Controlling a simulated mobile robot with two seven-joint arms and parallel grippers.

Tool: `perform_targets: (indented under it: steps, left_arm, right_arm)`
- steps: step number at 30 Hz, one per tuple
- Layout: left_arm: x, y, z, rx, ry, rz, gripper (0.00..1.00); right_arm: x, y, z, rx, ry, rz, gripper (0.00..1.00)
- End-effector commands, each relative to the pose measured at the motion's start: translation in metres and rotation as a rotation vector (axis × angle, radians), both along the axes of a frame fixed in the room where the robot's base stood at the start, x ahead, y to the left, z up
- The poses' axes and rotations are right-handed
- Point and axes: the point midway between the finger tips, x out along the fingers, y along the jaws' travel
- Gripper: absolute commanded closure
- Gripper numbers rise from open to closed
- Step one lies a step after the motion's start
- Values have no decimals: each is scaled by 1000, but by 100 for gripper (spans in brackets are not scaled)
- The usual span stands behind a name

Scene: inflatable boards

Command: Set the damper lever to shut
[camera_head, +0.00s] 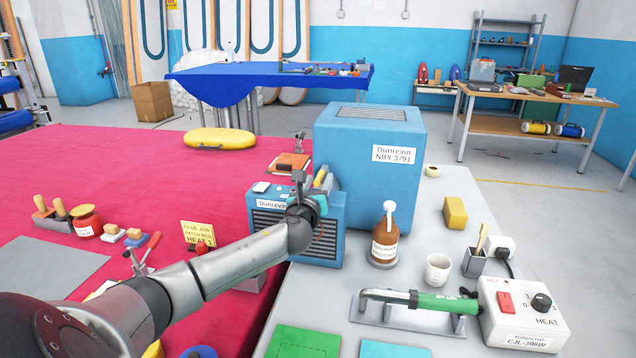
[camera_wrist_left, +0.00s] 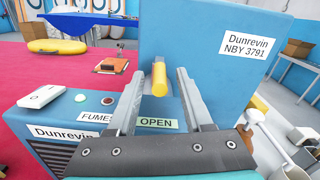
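The blue Dunrevin unit (camera_head: 330,235) stands on the grey bench, its front grille facing me. Its damper lever has a yellow grip, seen in the left wrist view (camera_wrist_left: 159,82) and partly behind my gripper in the head view (camera_head: 320,178). An OPEN label (camera_wrist_left: 157,123) lies just on the near side of the grip, and a FUMES label (camera_wrist_left: 97,117) is to its left. My left gripper (camera_wrist_left: 161,76) is open, one finger on each side of the yellow grip, with visible gaps. The lever's base is hidden. My right gripper is not in view.
A tall blue box (camera_head: 365,120) rises directly behind the lever. A brown bottle (camera_head: 384,240) stands to its right. A green-handled hot tool (camera_head: 420,300) rests on a stand nearer me. A white heat controller (camera_head: 525,315) is at the right.

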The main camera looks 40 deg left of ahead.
Motion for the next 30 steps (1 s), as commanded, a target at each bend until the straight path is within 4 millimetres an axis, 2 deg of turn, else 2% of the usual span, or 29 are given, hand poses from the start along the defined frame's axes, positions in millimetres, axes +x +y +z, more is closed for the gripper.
perform_targets:
  steps: [2, 13, 30]
  left_arm:
    - [0, 0, 0, 0, 0, 0, 58]
    - [0, 0, 0, 0, 0, 1, 100]
    - [0, 0, 0, 1, 1, 1, 100]
  right_arm:
    - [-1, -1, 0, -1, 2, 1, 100]
    - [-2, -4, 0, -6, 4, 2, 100]
    - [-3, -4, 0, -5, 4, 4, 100]
